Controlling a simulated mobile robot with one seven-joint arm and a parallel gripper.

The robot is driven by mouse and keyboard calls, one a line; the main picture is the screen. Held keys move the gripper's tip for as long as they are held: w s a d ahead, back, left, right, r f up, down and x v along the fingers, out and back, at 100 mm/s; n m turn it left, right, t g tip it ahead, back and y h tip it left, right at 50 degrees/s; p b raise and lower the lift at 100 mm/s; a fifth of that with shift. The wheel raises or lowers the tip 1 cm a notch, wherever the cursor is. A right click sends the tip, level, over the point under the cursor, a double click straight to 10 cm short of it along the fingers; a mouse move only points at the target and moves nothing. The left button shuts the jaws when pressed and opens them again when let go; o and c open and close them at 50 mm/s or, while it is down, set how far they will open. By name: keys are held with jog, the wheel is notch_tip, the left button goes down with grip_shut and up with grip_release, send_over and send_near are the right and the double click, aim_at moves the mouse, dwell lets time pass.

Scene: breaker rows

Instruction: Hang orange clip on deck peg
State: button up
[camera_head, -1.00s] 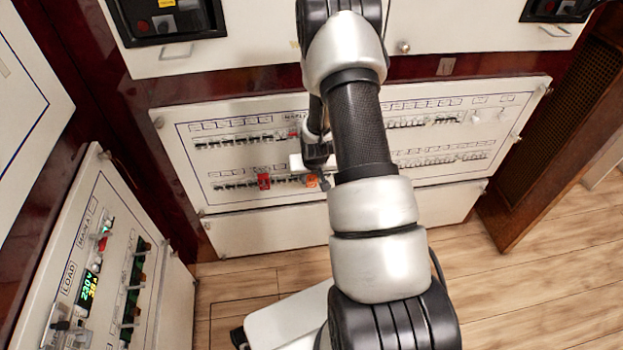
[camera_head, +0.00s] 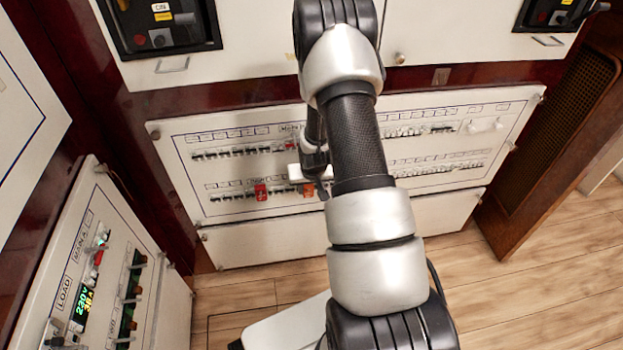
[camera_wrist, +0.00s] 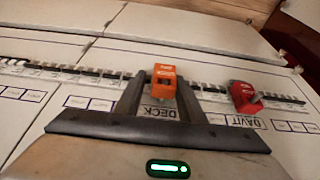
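The orange clip (camera_wrist: 164,75) is in the wrist view just beyond the DECK label (camera_wrist: 160,112), at the lower breaker row. It also shows in the head view (camera_head: 309,190). My gripper (camera_wrist: 162,82) reaches in around it, one finger on each side. The fingers stand apart, with a narrow gap on the left of the clip; on the right the gap is hard to make out. The peg is hidden behind the clip, so I cannot see how the clip sits on it. In the head view my gripper (camera_head: 315,178) is small and partly hidden by my arm.
A red clip (camera_wrist: 243,97) hangs by the DAVIT label (camera_wrist: 245,122), close to my right finger; it also shows in the head view (camera_head: 261,191). Breaker switches line the white panel (camera_head: 235,170) on both sides. A side panel (camera_head: 110,240) stands at the left.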

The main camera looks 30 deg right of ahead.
jog(key=p+v, duration=0.4)
jog(key=v, duration=1.3)
jog(key=shift+s, duration=0.15)
jog(key=shift+a+r, duration=0.1)
jog(key=shift+a, duration=0.05)
jog(key=s+a+r+n, duration=0.1)
jog(key=s+a+r, duration=0.15)
jog(key=r, duration=0.65)
jog(key=s+a+r, duration=0.2)
jog(key=a+r, duration=0.2)
jog(key=r, duration=0.6)
jog(key=s+a+r+n+t, duration=0.1)
jog(key=s+a+r, duration=0.2)
jog(key=s+r, duration=0.15)
jog(key=s+a+r+y, duration=0.1)
jog(key=s+a+r, duration=0.15)
jog(key=s, duration=0.35)
jog(key=s+a+r+n+t, duration=0.1)
jog(key=s+a+r, duration=0.1)
jog(key=s+r, duration=0.3)
notch_tip(320, 180, up, 22)
jog(key=p, duration=2.3)
jog(key=shift+g, duration=0.3)
